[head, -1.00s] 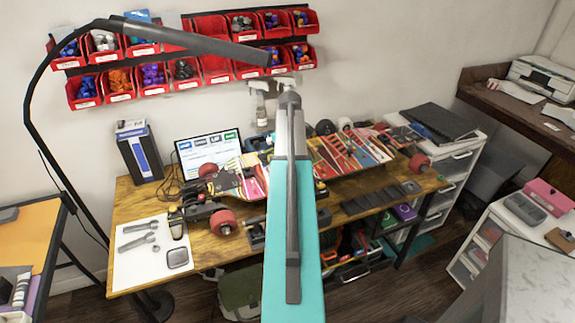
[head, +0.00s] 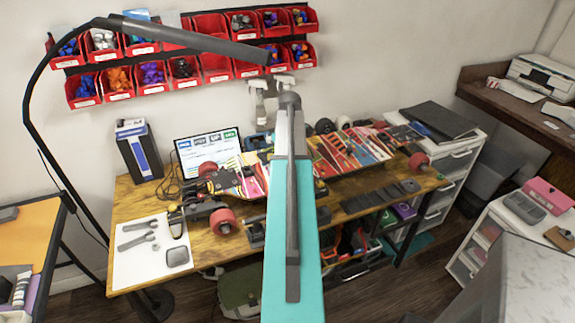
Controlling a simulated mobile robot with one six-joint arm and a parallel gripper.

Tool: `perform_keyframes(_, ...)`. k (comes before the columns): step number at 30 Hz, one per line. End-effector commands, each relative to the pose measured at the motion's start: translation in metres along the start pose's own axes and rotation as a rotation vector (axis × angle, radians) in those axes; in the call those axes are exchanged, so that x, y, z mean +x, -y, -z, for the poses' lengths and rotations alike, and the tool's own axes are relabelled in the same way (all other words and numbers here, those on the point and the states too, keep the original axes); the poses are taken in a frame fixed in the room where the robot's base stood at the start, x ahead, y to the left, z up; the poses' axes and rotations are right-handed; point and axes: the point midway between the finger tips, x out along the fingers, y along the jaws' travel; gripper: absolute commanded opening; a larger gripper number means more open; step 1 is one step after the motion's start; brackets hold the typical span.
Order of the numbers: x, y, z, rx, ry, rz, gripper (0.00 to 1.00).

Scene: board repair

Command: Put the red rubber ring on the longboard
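The longboard (head: 330,165) lies across the wooden workbench, wheels up, with a colourful striped deck and red wheels at both ends. My teal and grey arm crosses in front of its middle and hides part of it. I cannot make out the red rubber ring; it may be hidden or too small to tell from the red wheels. My gripper does not show; the arm's visible far end is a grey joint above the bench's back edge.
The workbench (head: 235,255) holds a white mat (head: 135,262) with wrenches, a laptop (head: 208,148) and dark flat pads (head: 380,198). Red parts bins (head: 215,68) hang on the wall. A black lamp (head: 190,40) arches over the left. A white drawer unit (head: 455,165) stands right.

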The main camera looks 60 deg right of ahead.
Motion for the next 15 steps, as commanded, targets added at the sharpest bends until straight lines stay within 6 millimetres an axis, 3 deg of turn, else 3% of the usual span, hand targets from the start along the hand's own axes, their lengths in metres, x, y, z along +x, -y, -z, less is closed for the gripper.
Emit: perform_keyframes(15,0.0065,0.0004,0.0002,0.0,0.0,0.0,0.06)
